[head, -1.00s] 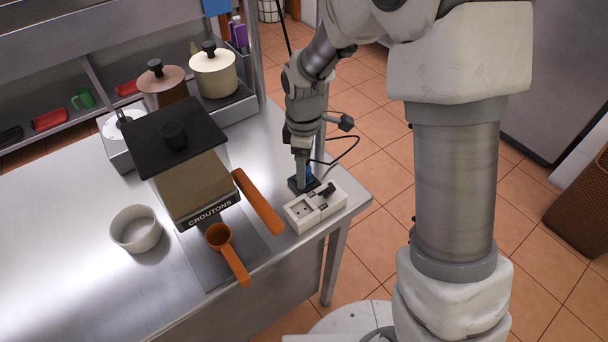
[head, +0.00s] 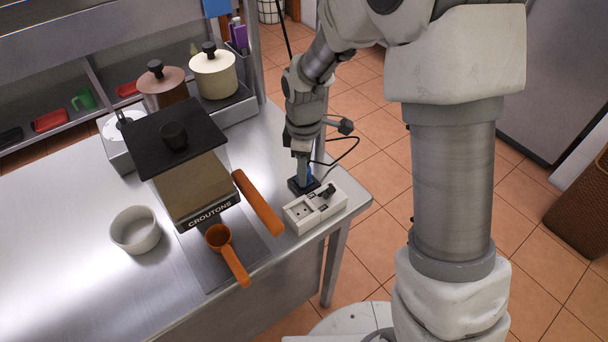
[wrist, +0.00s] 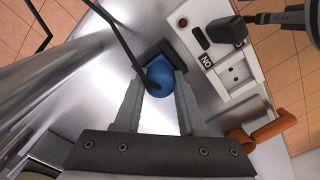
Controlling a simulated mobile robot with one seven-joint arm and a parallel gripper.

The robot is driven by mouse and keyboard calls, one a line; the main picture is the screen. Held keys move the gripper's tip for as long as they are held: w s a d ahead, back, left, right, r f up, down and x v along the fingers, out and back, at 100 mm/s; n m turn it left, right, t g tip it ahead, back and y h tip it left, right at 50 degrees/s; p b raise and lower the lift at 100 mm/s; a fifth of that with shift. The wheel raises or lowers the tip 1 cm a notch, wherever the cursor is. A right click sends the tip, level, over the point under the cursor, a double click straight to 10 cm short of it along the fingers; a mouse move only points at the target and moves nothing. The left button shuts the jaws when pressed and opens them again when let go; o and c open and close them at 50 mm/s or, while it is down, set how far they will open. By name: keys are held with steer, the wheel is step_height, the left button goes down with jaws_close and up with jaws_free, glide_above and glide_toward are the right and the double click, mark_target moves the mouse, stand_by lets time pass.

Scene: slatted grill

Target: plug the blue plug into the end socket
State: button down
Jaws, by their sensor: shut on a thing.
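The blue plug (wrist: 160,77) is between the fingertips of my gripper (wrist: 158,90) in the wrist view, with a dark cable running up from it. In the head view my gripper (head: 302,172) points down at the table's right end, and the blue plug (head: 309,175) shows just beside its fingers, over a small dark base (head: 301,187). The white power strip (head: 300,217) lies just in front of it. A black plug (head: 326,191) sits in one socket of the strip. An open socket (wrist: 233,73) shows beside it in the wrist view. Whether the blue plug touches the base is unclear.
An orange handle (head: 258,202) lies left of the strip, near an orange scoop (head: 228,255). A croutons box (head: 197,190) under a black lid and a white bowl (head: 136,229) stand farther left. The table's right edge is close by.

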steer(key=shift+r, duration=0.6)
step_height(320, 180, up, 3)
steer(key=shift+w+r, duration=0.1)
steer(key=shift+r, duration=0.05)
steer(key=s+d+r, duration=0.6)
steer(key=d, duration=0.4)
steer(key=shift+s+r, duration=0.15)
steer(key=shift+r, duration=0.1)
